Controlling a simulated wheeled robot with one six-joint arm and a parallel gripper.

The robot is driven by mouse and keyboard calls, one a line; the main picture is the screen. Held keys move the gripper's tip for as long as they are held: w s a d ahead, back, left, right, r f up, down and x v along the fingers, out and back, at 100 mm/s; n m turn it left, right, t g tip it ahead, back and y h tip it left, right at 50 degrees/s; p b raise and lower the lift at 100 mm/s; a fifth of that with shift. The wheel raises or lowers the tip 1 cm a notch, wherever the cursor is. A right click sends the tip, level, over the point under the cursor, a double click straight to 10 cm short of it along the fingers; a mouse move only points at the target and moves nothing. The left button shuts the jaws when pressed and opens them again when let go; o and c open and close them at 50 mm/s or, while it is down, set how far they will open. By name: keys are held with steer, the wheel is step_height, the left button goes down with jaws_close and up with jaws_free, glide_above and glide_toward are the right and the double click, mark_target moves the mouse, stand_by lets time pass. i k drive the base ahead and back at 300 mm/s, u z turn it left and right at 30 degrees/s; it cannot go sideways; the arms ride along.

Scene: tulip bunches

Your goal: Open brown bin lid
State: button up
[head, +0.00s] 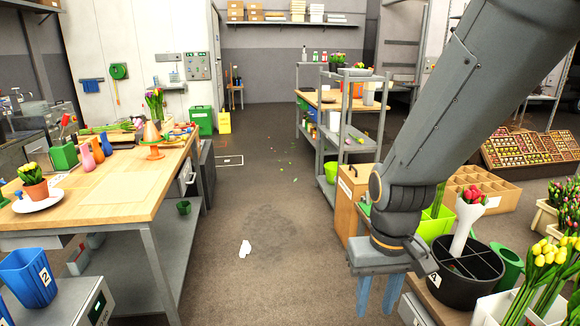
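A brown box-shaped bin (350,200) with a white label stands on the floor right of centre in the head view, beside the grey shelf cart. Its upper face (358,172) looks closed, but my arm hides its right side, so I cannot tell its lid's full outline. My gripper (378,296) points down in front of the bin, nearer the camera. Its two blue fingers are apart, and I see nothing between them.
A wooden workbench (120,195) stands left. A grey shelf cart (352,130) is behind the bin. A black divided bucket (462,285) and tulips (548,255) crowd the right.

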mark_target(360, 174)
steer(key=i, duration=3.4)
steer(key=u, duration=0.05)
